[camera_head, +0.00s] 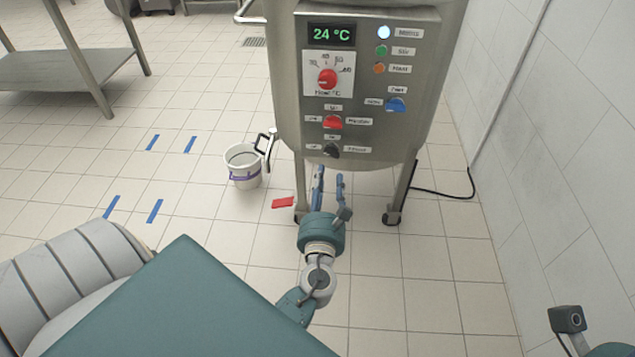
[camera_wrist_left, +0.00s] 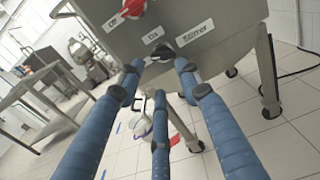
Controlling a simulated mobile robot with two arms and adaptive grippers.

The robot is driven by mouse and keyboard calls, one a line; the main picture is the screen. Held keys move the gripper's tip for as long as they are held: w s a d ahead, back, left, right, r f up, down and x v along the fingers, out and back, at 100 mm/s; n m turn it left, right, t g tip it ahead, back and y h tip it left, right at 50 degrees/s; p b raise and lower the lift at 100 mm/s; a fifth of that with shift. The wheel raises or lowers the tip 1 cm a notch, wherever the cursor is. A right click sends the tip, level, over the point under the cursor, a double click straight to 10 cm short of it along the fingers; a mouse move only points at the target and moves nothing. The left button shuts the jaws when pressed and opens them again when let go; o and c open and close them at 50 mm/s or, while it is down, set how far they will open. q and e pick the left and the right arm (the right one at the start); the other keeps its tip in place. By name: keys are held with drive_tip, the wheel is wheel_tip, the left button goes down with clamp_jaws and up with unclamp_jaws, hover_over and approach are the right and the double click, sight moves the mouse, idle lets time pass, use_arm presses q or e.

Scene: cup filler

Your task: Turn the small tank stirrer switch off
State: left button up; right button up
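The small steel tank (camera_head: 440,75) stands on wheeled legs with a control panel on its front. The stirrer switch (camera_head: 331,151) is the black knob at the panel's bottom, with small labels around it. In the left wrist view the same black knob (camera_wrist_left: 162,52) sits between the "On" and "Stirrer" labels, just beyond the fingertips. Its exact pointing direction is hard to tell. My left gripper (camera_head: 328,178) is just below the knob, its blue fingers spread and empty, apart from the knob. My right gripper's fingers are out of view; only part of that wrist shows.
A red switch (camera_head: 332,122) sits just above the black knob, with a red heat dial (camera_head: 327,79) and a blue switch (camera_head: 396,104) higher. A white bucket (camera_head: 243,168) stands left of the tank. A tiled wall (camera_head: 560,130) bounds the right side.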

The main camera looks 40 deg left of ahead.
use_arm(q)
drive_tip(key=s+d+f+n+g+h+p, duration=0.3)
drive_tip(key=s+f+n+p, duration=0.4)
drive_tip(key=f, duration=0.4)
drive_tip(key=s+d+f+n+g+h+p, duration=0.4)
drive_tip(key=s+f+n+p, duration=0.4)
drive_tip(key=f, duration=0.3)
drive_tip(key=shift+s+d+f+g, duration=0.2)
drive_tip(key=shift+s+d+g, duration=0.65)
drive_tip(key=shift+d, duration=0.5)
